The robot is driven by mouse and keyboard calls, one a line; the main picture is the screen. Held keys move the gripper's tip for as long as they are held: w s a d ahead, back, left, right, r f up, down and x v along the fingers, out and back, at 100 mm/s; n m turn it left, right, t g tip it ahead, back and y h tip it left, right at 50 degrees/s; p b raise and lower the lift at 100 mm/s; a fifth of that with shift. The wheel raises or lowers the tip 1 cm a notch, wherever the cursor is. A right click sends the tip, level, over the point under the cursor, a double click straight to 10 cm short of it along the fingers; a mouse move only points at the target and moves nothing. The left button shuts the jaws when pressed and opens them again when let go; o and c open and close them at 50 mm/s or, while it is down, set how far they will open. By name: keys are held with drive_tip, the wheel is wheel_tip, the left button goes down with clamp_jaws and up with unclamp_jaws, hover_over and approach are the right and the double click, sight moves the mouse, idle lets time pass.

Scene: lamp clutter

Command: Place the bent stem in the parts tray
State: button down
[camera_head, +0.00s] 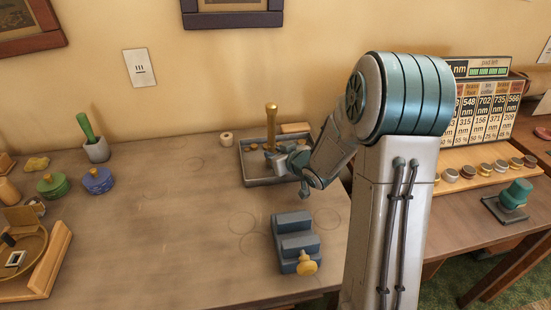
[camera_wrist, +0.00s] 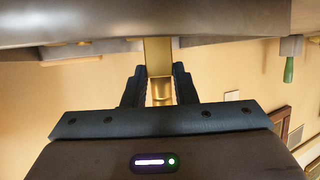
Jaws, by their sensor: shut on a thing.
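The brass-coloured bent stem (camera_head: 271,125) stands upright above the grey parts tray (camera_head: 265,182), with a knob at its top. My gripper (camera_head: 277,157) is shut on its lower part, over the tray. In the wrist view the stem (camera_wrist: 157,52) shows between the two dark fingers of my gripper (camera_wrist: 158,73). Its lower end is partly hidden, and I cannot tell whether it touches the tray floor. A few small brass pieces and a light wooden block (camera_head: 295,128) show at the tray.
A blue-grey vise-like block (camera_head: 296,240) with a brass knob stands in front of the tray. A tape roll (camera_head: 226,139) is left of the tray. A cup with a green handle (camera_head: 97,150) and small jars (camera_head: 98,181) stand farther left. The table's middle left is clear.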

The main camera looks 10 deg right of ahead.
drive_tip(key=shift+f, duration=0.35)
drive_tip(key=shift+f, duration=0.2)
drive_tip(key=c, duration=1.2)
unclamp_jaws()
drive_tip(key=shift+o, duration=0.2)
